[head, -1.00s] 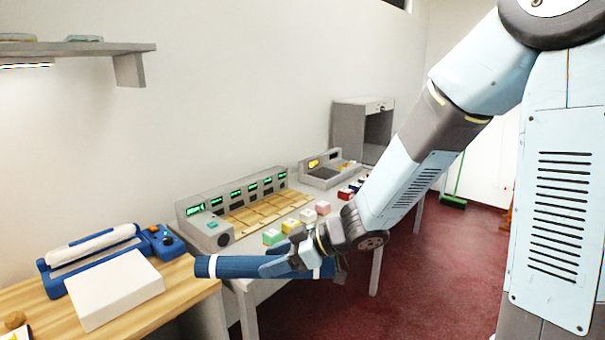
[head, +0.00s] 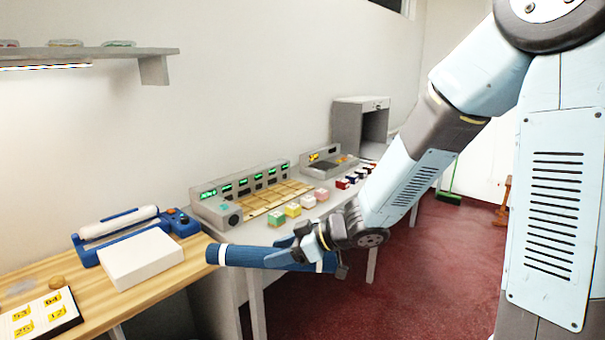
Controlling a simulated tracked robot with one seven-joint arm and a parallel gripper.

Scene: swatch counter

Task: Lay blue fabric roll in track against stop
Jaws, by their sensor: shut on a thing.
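The gripper's fingers cover part of the roll. I cannot make out a track or a stop clearly in this view.
A wooden bench (head: 85,292) at left carries a white box (head: 140,258), a blue device with a white roll (head: 120,225) and a number card (head: 38,318). The grey counter holds a display panel (head: 250,190) and several coloured blocks (head: 292,210). Red floor (head: 420,270) is open at right.

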